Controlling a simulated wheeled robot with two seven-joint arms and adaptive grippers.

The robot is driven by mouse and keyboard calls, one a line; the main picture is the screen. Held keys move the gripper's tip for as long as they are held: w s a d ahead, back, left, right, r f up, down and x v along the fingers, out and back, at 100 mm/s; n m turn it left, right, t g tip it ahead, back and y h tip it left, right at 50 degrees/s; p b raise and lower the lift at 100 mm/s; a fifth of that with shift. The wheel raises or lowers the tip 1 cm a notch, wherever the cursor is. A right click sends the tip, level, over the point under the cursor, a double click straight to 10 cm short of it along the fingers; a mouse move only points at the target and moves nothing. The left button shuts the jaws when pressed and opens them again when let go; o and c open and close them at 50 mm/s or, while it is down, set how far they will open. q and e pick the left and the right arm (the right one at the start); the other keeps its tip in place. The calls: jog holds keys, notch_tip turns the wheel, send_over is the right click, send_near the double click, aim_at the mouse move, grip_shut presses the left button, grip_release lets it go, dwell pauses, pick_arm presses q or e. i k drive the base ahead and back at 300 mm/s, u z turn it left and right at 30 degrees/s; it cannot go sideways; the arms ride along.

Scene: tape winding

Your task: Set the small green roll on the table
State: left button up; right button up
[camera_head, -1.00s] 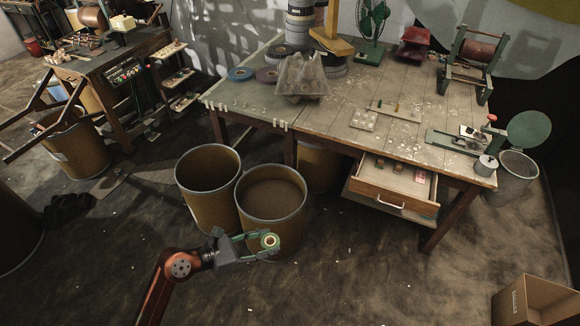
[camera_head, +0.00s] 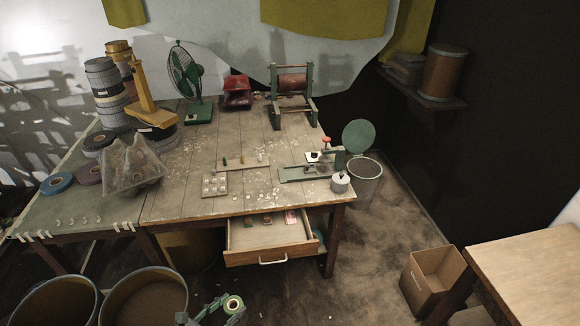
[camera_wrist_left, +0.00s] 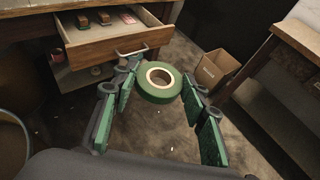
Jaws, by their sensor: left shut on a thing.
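The small green roll (camera_head: 233,304) has a pale core and sits between the fingertips of my left gripper (camera_head: 222,308), low in the head view. In the left wrist view the roll (camera_wrist_left: 159,82) is held between the two green fingers of the same gripper (camera_wrist_left: 160,88), with its hole facing the camera. The gripper is shut on it, in front of and below the worktable (camera_head: 185,205). The tabletop is wooden and dusty. My right gripper is out of view.
A drawer (camera_head: 270,255) stands open under the table front. Two brown drums (camera_head: 145,296) stand at lower left. A cardboard box (camera_head: 432,275) and another table (camera_head: 530,270) are at right. A tray of small pieces (camera_head: 214,184) and a press (camera_head: 310,172) occupy the tabletop; its front left is fairly clear.

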aim_at(260, 182)
jog(key=z, duration=0.45)
jog(key=i, duration=0.95)
jog(key=u, duration=0.3)
jog(key=i, duration=1.1)
jog(key=u, duration=0.7)
